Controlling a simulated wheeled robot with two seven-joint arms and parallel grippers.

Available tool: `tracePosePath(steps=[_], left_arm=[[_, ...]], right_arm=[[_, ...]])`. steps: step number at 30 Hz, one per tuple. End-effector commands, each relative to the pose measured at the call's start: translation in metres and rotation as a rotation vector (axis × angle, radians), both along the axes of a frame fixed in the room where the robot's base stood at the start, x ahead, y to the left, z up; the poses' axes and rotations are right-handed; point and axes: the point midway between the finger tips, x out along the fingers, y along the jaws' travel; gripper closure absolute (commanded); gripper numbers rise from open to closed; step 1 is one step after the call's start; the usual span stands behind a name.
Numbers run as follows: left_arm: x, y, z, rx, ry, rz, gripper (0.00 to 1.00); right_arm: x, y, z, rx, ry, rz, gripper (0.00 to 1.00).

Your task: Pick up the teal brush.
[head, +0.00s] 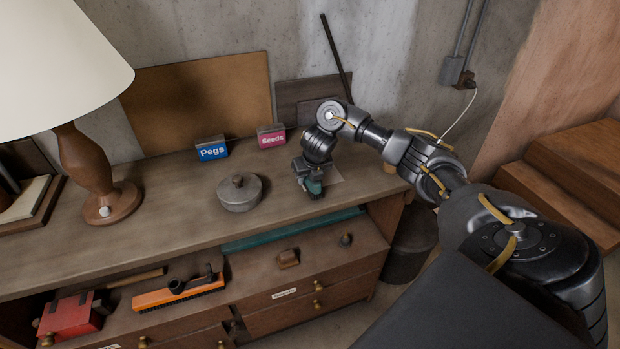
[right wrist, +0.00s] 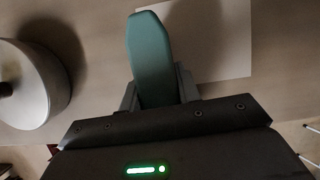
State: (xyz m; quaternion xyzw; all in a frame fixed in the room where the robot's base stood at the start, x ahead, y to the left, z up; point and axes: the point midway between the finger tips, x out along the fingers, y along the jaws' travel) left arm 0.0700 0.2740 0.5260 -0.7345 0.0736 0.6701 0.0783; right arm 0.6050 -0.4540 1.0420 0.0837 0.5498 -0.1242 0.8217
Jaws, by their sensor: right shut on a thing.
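The teal brush (right wrist: 150,55) shows in the right wrist view, between the fingers of my right gripper (right wrist: 160,92), which is shut on it. In the head view the right gripper (head: 307,182) points down at the right part of the bench top, with a bit of the teal brush (head: 315,187) showing at its lower end. I cannot tell whether the brush touches the bench top. My left gripper is not in view.
A lidded metal pot (head: 240,196) stands left of the right gripper. Blue "Pegs" (head: 212,151) and pink "Seeds" (head: 271,138) signs stand behind. A lamp (head: 90,175) is at left. An orange tool (head: 178,293) and red box (head: 70,314) lie lower down, before the bench top (head: 170,230).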

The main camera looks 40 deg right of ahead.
Motion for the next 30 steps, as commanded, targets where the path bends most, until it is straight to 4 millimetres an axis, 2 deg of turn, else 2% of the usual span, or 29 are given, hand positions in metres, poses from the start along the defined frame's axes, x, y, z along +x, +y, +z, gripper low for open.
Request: tracePosePath(steps=[2,5,8,14,18,21,30], left_arm=[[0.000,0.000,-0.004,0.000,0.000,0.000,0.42],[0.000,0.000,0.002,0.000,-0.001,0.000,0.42],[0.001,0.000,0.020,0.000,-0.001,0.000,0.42],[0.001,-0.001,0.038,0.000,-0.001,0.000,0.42],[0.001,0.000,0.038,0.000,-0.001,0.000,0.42],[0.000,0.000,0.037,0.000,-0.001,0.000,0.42],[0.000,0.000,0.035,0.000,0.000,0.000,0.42]], right_arm=[[0.001,-0.001,0.011,-0.002,-0.007,0.001,0.94],[0.002,-0.002,0.032,-0.005,-0.007,0.000,0.94],[-0.008,0.015,0.058,-0.005,-0.006,0.007,0.94],[-0.024,0.045,0.098,-0.005,-0.007,0.006,0.94],[-0.040,0.076,0.105,-0.003,-0.006,0.010,0.94],[-0.049,0.091,0.112,-0.003,-0.006,0.008,0.94],[-0.065,0.119,0.124,-0.001,-0.003,0.003,0.94]])
